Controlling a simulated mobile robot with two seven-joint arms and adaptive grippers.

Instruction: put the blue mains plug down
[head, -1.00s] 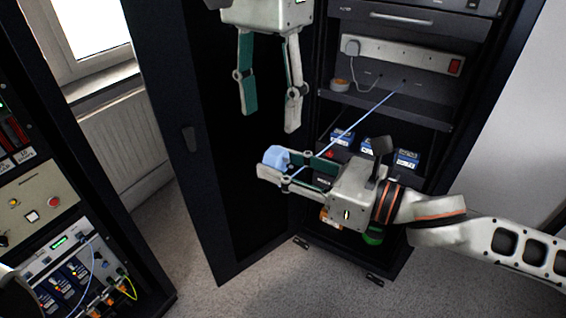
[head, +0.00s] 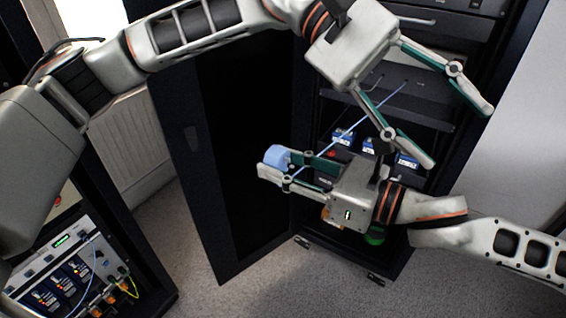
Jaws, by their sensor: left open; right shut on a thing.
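The blue mains plug (head: 276,156) is light blue and sits between the fingertips of my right gripper (head: 274,171), which is shut on it. The gripper holds it in the air in front of the open cabinet, pointing left. A blue cable (head: 345,133) runs from the plug up and right to the cabinet's grey panel. My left gripper (head: 460,136) is open and empty. It is above and right of my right gripper, in front of the cabinet's upper part, and it hides the power strip there.
The black cabinet's door (head: 190,150) stands open on the left. Several blue-and-white boxes (head: 375,146) are on a cabinet shelf, partly hidden by my grippers. A rack with instruments (head: 65,270) stands at the lower left. Grey carpet (head: 225,290) between them is clear.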

